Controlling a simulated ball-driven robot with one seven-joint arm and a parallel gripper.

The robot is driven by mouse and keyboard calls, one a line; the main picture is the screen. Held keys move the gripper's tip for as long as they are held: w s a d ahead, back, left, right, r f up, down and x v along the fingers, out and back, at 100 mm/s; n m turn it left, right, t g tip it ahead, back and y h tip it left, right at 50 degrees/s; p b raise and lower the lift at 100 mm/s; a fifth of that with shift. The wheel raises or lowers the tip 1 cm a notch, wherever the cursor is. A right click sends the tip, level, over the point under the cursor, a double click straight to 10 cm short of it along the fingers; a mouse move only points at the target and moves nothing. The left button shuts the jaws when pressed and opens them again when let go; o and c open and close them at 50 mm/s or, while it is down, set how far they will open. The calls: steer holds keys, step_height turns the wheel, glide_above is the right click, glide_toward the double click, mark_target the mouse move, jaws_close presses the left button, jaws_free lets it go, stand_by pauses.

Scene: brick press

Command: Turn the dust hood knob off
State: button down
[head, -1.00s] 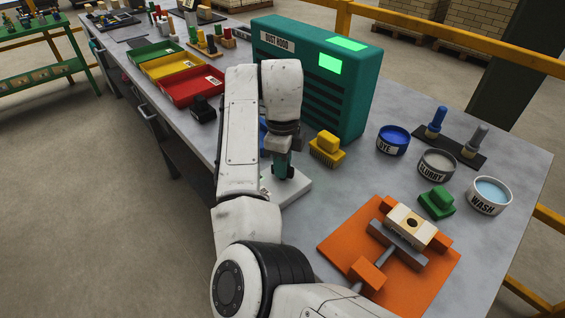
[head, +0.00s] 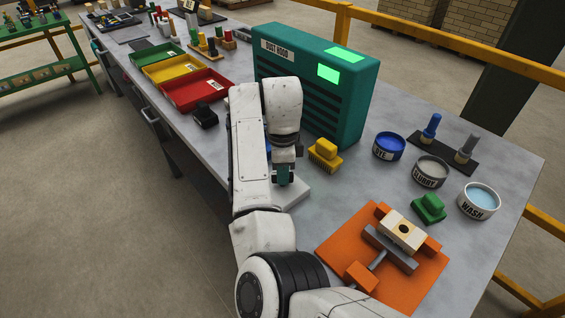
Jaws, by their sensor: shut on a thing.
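The teal dust hood (head: 345,105) stands on the bench behind my arm, and its green panels are lit. A pale low box (head: 296,190) lies on the bench in front of it, mostly covered by my arm. My gripper (head: 284,181) points down over this box, its jaws shut at the box's top. The dust hood knob is hidden by the jaws and arm, so its angle cannot be seen.
A yellow brush (head: 326,154) stands just right of my gripper. Blue dye (head: 389,146), slurry (head: 431,172) and wash (head: 478,200) pots are further right. An orange board (head: 400,290) with a clamped brick is in front. Red (head: 193,92) and yellow trays are left.

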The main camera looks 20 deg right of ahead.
steer(key=n+p, duration=0.2)
steer(key=n, duration=0.1)
steer(key=n+p, duration=0.1)
steer(key=p, duration=0.1)
steer(key=shift+r+n, duration=0.25)
steer(key=shift+n, duration=0.05)
steer(key=shift+f+n+p, duration=0.15)
steer(key=shift+n+p, duration=1)
steer(key=shift+n, duration=0.25)
steer(key=c, duration=1.1)
jaws_free()
steer(key=shift+f, duration=0.1)
steer(key=shift+o, duration=0.2)
step_height(320, 180, up, 11)
steer(key=shift+f, duration=0.1)
